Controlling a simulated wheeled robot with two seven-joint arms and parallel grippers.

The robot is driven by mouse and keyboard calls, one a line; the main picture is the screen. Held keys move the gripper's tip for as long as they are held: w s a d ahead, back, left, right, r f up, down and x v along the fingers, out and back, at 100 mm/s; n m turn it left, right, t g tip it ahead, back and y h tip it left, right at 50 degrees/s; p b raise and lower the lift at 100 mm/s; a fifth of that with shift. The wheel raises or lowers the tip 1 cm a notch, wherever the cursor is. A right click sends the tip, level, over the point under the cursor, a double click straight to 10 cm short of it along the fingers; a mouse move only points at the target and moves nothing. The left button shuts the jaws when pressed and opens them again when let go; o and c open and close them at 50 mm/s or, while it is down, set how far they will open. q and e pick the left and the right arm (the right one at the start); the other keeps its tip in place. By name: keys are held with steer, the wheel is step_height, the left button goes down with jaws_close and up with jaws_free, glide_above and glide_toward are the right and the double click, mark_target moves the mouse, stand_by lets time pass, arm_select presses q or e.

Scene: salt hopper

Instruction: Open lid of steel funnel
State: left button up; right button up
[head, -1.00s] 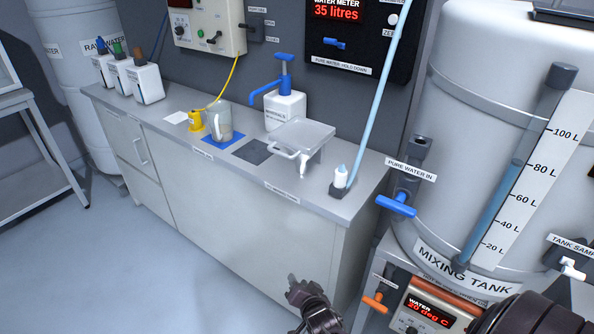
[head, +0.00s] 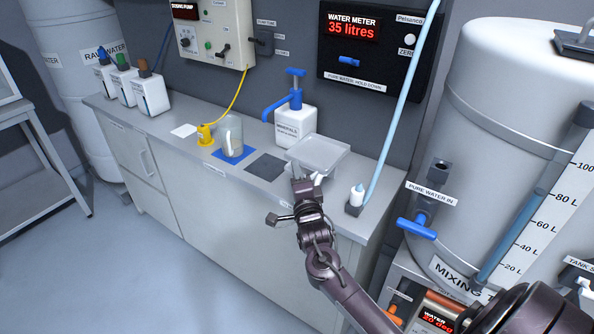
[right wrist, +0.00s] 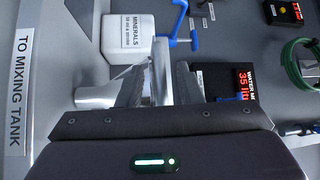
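The steel funnel (head: 318,154) stands on the counter with its flat square lid down. My right gripper (head: 303,184) is at the funnel's front edge, where the lid's handle is, and hides most of that handle. In the right wrist view, a pale metal bar (right wrist: 160,68), seemingly the handle, stands between the two dark fingers. The fingers look apart, with the bar between them; contact is not clear. A pale spout (head: 318,179) shows just right of the gripper. My left gripper is not in view.
A white minerals bottle with a blue pump (head: 295,124) stands close behind the funnel. A beaker (head: 230,137) stands on a blue mat to the left. The mixing tank (head: 500,130) is at right.

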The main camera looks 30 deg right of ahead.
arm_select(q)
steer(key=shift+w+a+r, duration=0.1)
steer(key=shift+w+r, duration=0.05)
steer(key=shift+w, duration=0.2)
arm_select(e)
steer(key=shift+w+d, duration=0.15)
steer(key=shift+w, duration=0.05)
jaws_close()
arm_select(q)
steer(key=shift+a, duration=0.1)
